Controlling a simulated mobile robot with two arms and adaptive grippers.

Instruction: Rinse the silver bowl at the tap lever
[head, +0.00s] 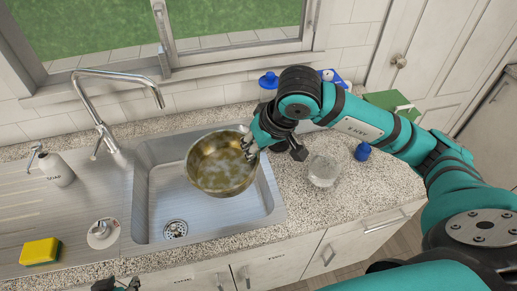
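The silver bowl (221,181) looks brassy in this light, with cloudy pale patches and brownish residue inside. It is over the right part of the sink basin, tilted slightly toward me. My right gripper (251,149) is shut on its right rim. The chrome tap (119,76) stands behind the sink at the left, its spout pointing toward the basin, left of the bowl. The tap lever (96,148) is at the base of the tap. No water stream shows. Only the dark tips of my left gripper (121,286) show at the bottom edge; its opening cannot be told.
The sink basin (157,205) has a drain at its front left. A soap dispenser (55,168), a yellow sponge (40,252) and a white round stopper-like item (103,233) are on the left. A clear glass bowl (323,170) and a blue item (362,151) stand right of the sink.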

